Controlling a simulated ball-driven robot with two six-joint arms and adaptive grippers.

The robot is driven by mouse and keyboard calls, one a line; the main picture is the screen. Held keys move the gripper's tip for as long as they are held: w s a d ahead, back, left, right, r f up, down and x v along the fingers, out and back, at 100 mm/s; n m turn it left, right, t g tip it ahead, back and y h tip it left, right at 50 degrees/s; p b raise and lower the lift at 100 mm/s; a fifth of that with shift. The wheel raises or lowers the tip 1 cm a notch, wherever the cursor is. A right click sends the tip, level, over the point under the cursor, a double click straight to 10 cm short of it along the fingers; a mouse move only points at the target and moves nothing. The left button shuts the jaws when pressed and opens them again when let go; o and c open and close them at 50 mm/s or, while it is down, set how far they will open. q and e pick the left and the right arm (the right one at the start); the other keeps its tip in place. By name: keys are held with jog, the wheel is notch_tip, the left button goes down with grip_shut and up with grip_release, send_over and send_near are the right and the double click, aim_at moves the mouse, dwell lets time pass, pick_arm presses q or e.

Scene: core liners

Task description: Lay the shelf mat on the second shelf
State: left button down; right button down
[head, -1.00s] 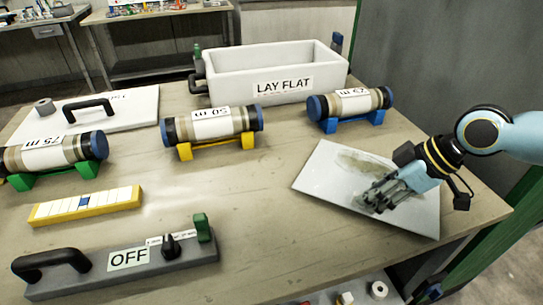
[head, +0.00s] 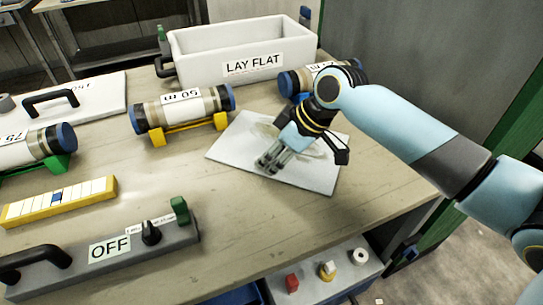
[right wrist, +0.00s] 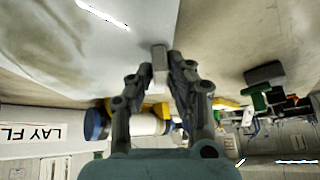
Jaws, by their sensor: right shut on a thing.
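The shelf mat, a thin pale grey sheet (head: 312,176), shows near the right end of the table in the head view, flat or nearly so. I cannot tell whether it touches the tabletop. My right gripper (head: 268,165) reaches over its middle from the right and hides part of it. In the right wrist view the gripper (right wrist: 160,72) is shut, with a small grey block-like piece between its fingertips; this seems to be part of the mat. My left gripper is not in view. I cannot make out which surface is the second shelf.
Behind the mat stand a white "LAY FLAT" trough (head: 205,66) and a tube on a blue cradle (head: 290,82). A tube on a yellow cradle (head: 182,107) stands left. A grey "OFF" panel (head: 75,272) lies in front. Small items sit on a grey unit (head: 315,290) below the table edge.

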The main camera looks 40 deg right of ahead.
jog(key=shift+f, duration=0.1)
jog(key=c, duration=1.6)
grip_release()
jog(key=o, duration=0.3)
jog(key=shift+o, duration=0.2)
